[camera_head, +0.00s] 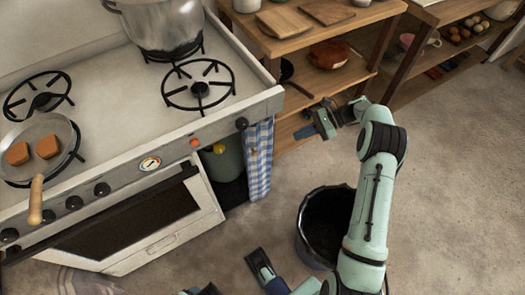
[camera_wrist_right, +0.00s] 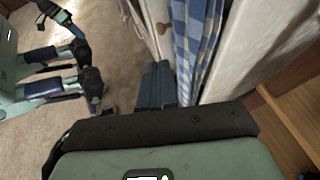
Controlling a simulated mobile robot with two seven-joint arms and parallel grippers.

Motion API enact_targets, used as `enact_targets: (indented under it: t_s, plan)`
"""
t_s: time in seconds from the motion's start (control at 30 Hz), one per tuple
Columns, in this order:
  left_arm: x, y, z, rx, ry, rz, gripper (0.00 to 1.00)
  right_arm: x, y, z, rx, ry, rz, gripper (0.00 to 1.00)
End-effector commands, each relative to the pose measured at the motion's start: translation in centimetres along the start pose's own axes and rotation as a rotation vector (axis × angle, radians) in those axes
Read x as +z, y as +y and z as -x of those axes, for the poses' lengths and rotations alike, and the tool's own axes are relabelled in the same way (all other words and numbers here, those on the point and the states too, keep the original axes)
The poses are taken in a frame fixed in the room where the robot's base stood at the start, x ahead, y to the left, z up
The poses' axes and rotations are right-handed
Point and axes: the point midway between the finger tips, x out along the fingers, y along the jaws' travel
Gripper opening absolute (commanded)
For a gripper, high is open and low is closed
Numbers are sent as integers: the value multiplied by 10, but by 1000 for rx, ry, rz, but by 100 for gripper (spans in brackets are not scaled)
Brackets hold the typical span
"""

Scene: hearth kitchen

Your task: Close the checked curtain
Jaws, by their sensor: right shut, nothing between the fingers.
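The blue-and-white checked curtain (camera_head: 258,160) hangs bunched in a narrow strip at the right end of the stove counter. Left of it the opening is uncovered and dark.
A green pot (camera_head: 222,160) stands inside the opening. The oven door (camera_head: 150,225) is left of it. A black bin (camera_head: 322,205) stands on the floor beside my right arm. Wooden shelves (camera_head: 335,75) stand behind the right gripper. The floor (camera_head: 455,180) at right is clear.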

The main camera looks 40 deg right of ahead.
Motion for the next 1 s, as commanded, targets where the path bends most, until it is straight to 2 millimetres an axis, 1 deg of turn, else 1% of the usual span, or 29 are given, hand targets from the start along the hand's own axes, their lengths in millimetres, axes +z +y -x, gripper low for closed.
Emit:
enact_targets:
  t_s: [0.07,0.17,0.27,0.5,0.7,0.83,1.0]
  plan:
    - [-2,0,-2,0,5,0,67,3,-1,2,-2,-11,1,0]
    - [-4,-1,-3,0,10,1,67,6,-1,-6,0,-16,2,0]
    - [-7,-2,-5,-1,19,1,67,6,-1,-23,2,-16,2,0]
    - [-19,-5,-14,-3,54,4,67,5,0,-77,5,-15,2,0]
    - [-28,-8,-21,-5,82,6,67,5,0,-113,2,-13,2,0]
    - [-34,-9,-24,-6,98,7,67,5,0,-128,1,-12,2,0]
    - [-37,-9,-25,-7,107,8,67,6,-1,-135,0,-12,3,0]
